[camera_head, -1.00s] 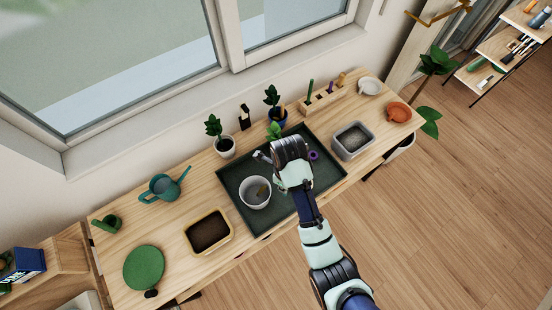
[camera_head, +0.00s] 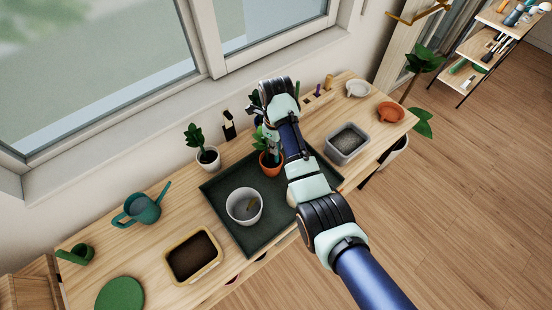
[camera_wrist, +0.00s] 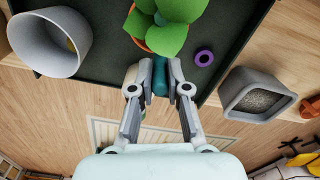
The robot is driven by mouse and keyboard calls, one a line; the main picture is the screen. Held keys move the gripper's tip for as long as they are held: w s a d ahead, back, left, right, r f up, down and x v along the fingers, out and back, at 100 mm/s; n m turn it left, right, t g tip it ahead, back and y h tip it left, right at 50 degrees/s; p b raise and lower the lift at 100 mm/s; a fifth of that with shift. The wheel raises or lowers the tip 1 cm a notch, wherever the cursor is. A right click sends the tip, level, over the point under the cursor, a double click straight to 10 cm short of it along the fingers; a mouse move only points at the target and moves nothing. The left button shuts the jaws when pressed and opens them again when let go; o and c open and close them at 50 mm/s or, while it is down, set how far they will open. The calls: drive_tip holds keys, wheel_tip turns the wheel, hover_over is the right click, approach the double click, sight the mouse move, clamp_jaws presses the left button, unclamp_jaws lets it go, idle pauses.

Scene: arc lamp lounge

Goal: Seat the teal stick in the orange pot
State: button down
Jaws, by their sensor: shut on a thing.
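The orange pot (camera_head: 271,164) stands upright on the dark green tray (camera_head: 222,187) and holds a leafy green plant (camera_wrist: 180,14). In the wrist view the pot's rim (camera_wrist: 137,28) shows past the leaves. My gripper (camera_wrist: 160,74) is shut on the teal stick (camera_wrist: 160,82), gripped between the fingertips beside the plant. The far part of the stick runs toward the leaves, and its end is hidden. I cannot tell whether it is in the soil. In the head view my gripper (camera_head: 271,142) is above the pot, partly hidden by my arm.
A pale grey pot (camera_head: 244,206) stands left of the orange pot on the tray. A purple ring (camera_wrist: 204,58) lies on the tray to the right. A grey gravel tub (camera_head: 347,143) stands further right. A small potted plant (camera_head: 208,157) and a black holder (camera_head: 229,125) stand behind.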

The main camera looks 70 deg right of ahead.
drive_tip(key=shift+w+d+f+b, duration=0.15)
drive_tip(key=shift+f+b, duration=0.15)
drive_tip(key=shift+f, duration=0.85)
drive_tip(key=shift+d+f+b, duration=0.2)
drive_tip(key=shift+f+b, duration=0.1)
drive_tip(key=shift+f, duration=0.9)
drive_tip(key=shift+w+d+f+b, duration=0.15)
drive_tip(key=shift+f+b, duration=0.15)
drive_tip(key=shift+f, duration=0.85)
drive_tip(key=shift+s+f, duration=0.1)
drive_tip(key=shift+f, duration=0.1)
drive_tip(key=c, duration=1.2)
unclamp_jaws()
drive_tip(key=shift+o, duration=0.2)
